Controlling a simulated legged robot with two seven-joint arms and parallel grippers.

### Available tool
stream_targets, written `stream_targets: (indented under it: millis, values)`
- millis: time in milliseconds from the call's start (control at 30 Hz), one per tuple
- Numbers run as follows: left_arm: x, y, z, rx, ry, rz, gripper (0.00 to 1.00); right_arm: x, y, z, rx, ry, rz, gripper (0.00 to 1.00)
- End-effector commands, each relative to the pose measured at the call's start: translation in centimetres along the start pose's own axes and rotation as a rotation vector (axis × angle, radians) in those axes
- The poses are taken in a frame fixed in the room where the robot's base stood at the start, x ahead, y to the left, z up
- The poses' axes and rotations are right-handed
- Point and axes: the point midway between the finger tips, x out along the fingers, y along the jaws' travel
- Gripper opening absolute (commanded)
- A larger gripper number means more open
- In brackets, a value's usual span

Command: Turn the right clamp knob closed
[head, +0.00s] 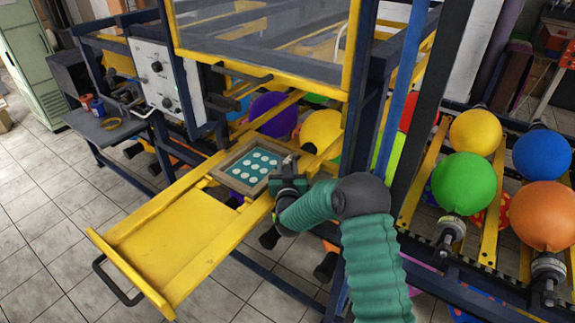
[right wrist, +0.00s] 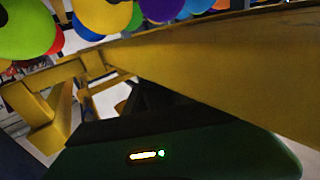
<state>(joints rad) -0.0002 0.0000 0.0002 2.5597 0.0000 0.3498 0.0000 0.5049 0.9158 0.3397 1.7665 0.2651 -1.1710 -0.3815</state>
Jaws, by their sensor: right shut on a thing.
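A framed teal screen with several pale dots (head: 247,168) lies on the yellow sliding tray (head: 165,235) of the printing machine. My right gripper (head: 288,164) is at the right edge of this screen's frame, where the right clamp knob sits. It is shut on the knob, which is mostly hidden by the fingers; only a small light metal bit shows there. How far the knob is turned cannot be told. The right wrist view shows my dark gripper body with a small lit strip, close below a yellow beam (right wrist: 215,70); the knob is not visible there. My left gripper is not in view.
The machine's clear guard (head: 265,45) stands behind the screen. A control panel (head: 157,75) is on the left, beside a small side table (head: 100,128) with jars. Balloons on a rack, including a green one (head: 464,183), fill the right. Tiled floor is free at lower left.

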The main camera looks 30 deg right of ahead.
Motion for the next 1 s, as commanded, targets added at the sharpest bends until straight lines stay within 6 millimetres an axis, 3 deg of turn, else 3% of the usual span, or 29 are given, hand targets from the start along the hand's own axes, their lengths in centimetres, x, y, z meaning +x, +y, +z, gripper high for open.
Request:
stream_targets:
  millis: [33, 300, 733, 767, 900, 1000]
  values:
    - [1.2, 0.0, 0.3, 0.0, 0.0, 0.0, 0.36, -0.1, 0.0, 1.0, -0.002, -0.007, -0.038, 0.0]
    - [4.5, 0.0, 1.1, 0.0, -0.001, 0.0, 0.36, -0.1, -0.7, 1.0, 0.001, -0.007, -0.29, 0.0]
    - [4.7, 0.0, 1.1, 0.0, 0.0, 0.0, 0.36, -0.3, -0.9, 0.8, -0.001, -0.016, -0.356, 0.0]
    - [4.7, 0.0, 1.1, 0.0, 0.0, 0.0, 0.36, -0.3, -0.9, 0.8, -0.001, -0.016, -0.356, 0.32]
    - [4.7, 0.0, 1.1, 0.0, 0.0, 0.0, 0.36, -0.3, -1.0, 0.6, -0.001, -0.013, -0.356, 0.5]
    - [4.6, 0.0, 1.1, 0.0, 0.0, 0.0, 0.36, -0.3, -1.0, 0.5, 0.0, -0.011, -0.356, 0.52]
